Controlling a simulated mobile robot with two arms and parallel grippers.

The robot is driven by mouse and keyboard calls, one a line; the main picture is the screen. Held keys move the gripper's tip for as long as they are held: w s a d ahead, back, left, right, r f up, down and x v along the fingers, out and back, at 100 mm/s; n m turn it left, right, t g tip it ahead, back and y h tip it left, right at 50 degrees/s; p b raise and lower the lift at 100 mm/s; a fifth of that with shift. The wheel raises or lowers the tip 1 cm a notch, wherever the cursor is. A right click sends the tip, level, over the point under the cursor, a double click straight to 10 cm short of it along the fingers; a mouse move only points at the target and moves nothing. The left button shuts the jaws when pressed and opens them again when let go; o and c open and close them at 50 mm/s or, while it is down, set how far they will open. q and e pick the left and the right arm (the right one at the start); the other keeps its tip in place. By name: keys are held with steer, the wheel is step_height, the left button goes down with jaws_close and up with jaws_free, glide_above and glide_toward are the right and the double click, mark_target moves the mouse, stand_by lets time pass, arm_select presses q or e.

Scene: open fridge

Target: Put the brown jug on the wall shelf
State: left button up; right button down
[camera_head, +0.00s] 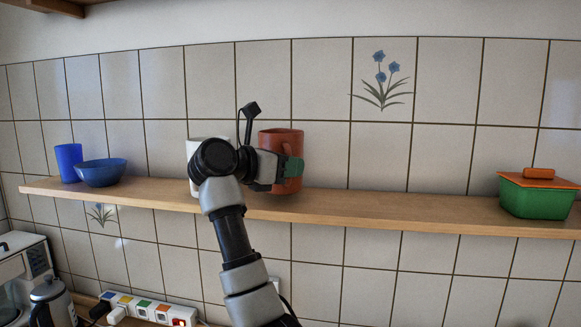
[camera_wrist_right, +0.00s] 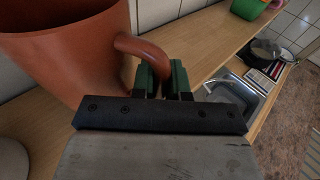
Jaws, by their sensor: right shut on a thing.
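The brown jug (camera_head: 281,145) is upright at the wall shelf (camera_head: 400,208), right of the shelf's middle-left part. Its base overlaps the shelf board in the head view, but I cannot tell whether it touches. My right gripper (camera_head: 291,168) is in front of the jug, with green fingers. In the right wrist view the fingers (camera_wrist_right: 163,80) are shut on the handle of the jug (camera_wrist_right: 75,55), one on each side. The jug's base is hidden there. My left gripper is not in view.
A white container (camera_head: 207,147) stands just left of the jug, partly behind my arm. A blue cup (camera_head: 68,163) and blue bowl (camera_head: 101,173) are at the shelf's left. A green box with an orange lid (camera_head: 537,198) is at the right. The shelf between jug and box is clear.

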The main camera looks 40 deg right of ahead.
steer(key=shift+f+p, duration=0.3)
steer(key=shift+f, duration=0.45)
steer(key=shift+d+f, duration=0.15)
steer(key=shift+f, duration=0.1)
steer(key=c, duration=1.6)
jaws_free()
steer(key=shift+f, duration=0.2)
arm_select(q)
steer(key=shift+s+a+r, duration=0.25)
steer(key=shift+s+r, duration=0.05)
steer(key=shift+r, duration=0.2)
arm_select(e)
steer(key=o, duration=0.5)
steer(key=shift+r, duration=0.1)
